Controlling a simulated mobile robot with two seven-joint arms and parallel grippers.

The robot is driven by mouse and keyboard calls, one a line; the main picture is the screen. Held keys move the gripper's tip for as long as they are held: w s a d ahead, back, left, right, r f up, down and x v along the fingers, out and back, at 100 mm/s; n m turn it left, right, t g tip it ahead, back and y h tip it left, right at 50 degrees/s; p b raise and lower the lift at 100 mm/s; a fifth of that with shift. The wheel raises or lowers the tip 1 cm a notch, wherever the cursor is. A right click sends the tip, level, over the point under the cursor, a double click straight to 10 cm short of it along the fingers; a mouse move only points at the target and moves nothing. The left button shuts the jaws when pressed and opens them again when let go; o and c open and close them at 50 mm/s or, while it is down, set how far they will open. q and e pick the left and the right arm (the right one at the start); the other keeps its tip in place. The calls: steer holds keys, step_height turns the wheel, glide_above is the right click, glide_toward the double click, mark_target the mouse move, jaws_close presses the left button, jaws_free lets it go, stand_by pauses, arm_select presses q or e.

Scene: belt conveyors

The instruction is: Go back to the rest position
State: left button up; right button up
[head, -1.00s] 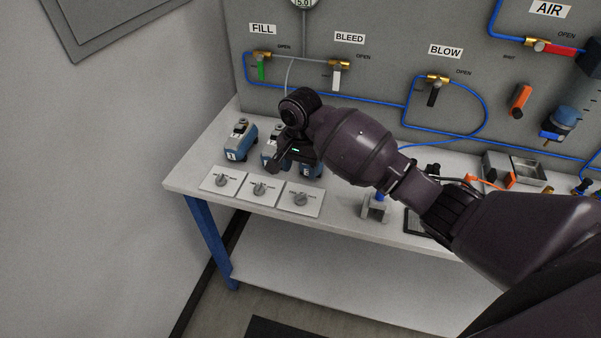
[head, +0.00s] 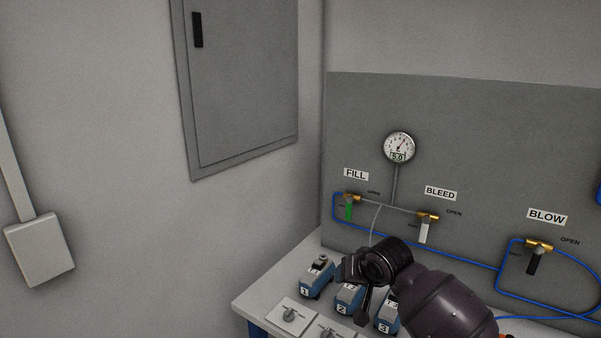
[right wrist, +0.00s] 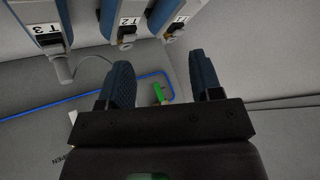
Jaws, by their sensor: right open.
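My right gripper (right wrist: 165,85) is open and empty in the right wrist view, its two dark blue fingers apart. In the head view my right arm comes in from the lower right, and its wrist end hangs over the blue units on the bench. Unit 1 (head: 316,279) is in clear view; unit 2 (head: 347,299) and unit 3 (head: 386,318) are partly covered by my right wrist. In the wrist view the units marked T1 (right wrist: 168,15), T2 (right wrist: 127,25) and T3 (right wrist: 50,35) show beyond the fingers. My left gripper is not in view.
The bench (head: 262,290) stands against a grey panel (head: 480,140) with a gauge (head: 399,147) reading 5.0, a green-handled FILL valve (head: 350,205), a BLEED valve (head: 427,222) and a BLOW valve (head: 538,250). White plates with knobs (head: 291,313) lie at the bench front. A wall cabinet (head: 240,80) hangs left.

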steer(key=s+d+f+t+h, duration=0.1)
steer(key=s+d+f, duration=0.4)
steer(key=s, duration=0.6)
steer(key=s+d+f+t+h+b, duration=0.1)
steer(key=s+d+f, duration=0.4)
steer(key=s+f, duration=0.5)
steer(key=s+d+f+n+t+h+b, duration=0.1)
steer(key=s+d+f, duration=0.4)
steer(key=s, duration=0.8)
step_height(320, 180, down, 4)
steer(key=shift+s+r+t, duration=0.25)
steer(key=shift+s+t, duration=0.1)
steer(key=shift+t, duration=0.25)
